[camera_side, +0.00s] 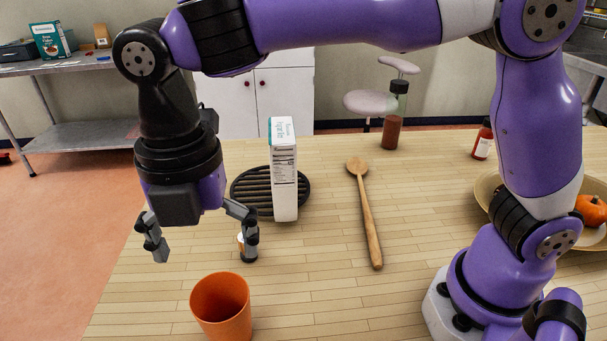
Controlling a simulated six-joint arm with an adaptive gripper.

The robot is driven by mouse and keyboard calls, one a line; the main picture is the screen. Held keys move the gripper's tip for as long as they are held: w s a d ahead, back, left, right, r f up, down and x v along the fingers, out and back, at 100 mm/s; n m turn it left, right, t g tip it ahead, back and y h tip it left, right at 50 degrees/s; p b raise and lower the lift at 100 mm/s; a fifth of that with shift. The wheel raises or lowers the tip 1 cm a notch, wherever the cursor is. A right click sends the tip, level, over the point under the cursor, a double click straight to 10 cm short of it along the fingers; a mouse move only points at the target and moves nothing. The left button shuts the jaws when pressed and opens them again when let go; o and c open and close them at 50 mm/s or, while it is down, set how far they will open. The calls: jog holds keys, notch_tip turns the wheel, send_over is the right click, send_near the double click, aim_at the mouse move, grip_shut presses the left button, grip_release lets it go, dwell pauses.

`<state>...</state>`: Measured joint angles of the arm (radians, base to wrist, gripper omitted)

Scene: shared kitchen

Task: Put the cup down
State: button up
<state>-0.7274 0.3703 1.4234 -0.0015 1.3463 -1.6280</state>
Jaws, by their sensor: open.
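An orange cup (222,308) stands upright on the wooden table (330,290) at the front left; its base is cut off by the bottom of the picture. My gripper (205,257) points down with its two fingers wide apart. It appears above the cup in the picture, with nothing between its fingers. The fingers look apart from the cup, though the exact depth between them is hard to tell.
A white box (284,185) stands at a dark round slatted trivet (250,190). A small object (241,243) is partly hidden behind my right finger. A wooden spoon (368,215), a bottle (394,118), a red bottle (483,141) and a bowl (486,188) with an orange pumpkin (592,209) are farther right.

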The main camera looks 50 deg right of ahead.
jog(key=d+r+m+t+y, duration=0.1)
jog(key=d+r+m+t, duration=0.25)
jog(key=d+m, duration=1)
jog(key=s+d+f+m+t+h, duration=0.1)
jog(key=s+d+f+m+t, duration=0.1)
jog(key=s+d+m, duration=0.4)
jog(key=d+m, duration=0.4)
jog(key=m, duration=0.3)
jog(key=shift+s, duration=0.15)
